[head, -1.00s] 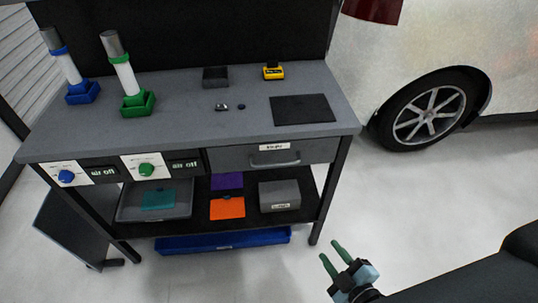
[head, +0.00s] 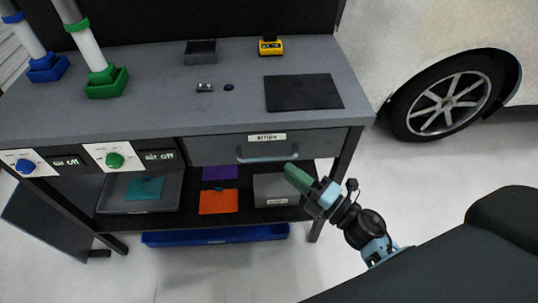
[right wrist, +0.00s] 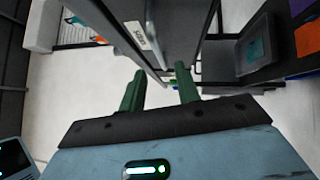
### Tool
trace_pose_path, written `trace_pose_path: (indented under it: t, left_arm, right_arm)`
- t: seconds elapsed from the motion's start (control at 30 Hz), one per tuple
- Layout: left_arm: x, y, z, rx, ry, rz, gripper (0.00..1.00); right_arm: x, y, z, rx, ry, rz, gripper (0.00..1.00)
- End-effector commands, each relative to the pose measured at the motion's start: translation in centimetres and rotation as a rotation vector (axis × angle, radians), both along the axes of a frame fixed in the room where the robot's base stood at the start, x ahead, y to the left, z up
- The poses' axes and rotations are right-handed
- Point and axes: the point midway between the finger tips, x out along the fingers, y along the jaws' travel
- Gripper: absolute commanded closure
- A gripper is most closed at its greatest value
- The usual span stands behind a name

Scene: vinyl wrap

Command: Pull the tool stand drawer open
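The tool stand (head: 150,120) has a grey drawer (head: 215,149) under the right part of its top. The drawer sits flush and shut, with a white label and a bar handle (head: 267,155) on its front. My right gripper (head: 291,172) is just below and right of the handle in the head view, apart from it as far as I can tell. My left gripper is not in view.
The lower shelf holds a grey box (head: 280,189), an orange piece (head: 219,202) and a grey tray (head: 112,199). A blue bin (head: 215,235) lies beneath. A car wheel (head: 440,105) stands to the right. The floor in front of the stand is clear.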

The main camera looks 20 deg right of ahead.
Motion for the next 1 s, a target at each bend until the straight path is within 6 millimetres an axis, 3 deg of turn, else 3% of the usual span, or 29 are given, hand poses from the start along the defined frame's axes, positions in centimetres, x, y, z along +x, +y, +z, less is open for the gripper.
trace_pose_path:
  t: [0.5, 0.93, 1.0]
  left_arm:
    - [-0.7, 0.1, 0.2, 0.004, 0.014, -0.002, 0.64]
    - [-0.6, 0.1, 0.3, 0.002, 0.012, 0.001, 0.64]
    - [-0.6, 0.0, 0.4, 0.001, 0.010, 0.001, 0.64]
  right_arm:
    - [5.7, 3.2, 1.0, 0.005, 0.000, -0.001, 0.68]
    - [6.6, 3.7, 1.0, 0.004, 0.002, 0.000, 0.68]
    - [6.6, 3.7, 1.0, 0.004, 0.002, 0.000, 0.75]
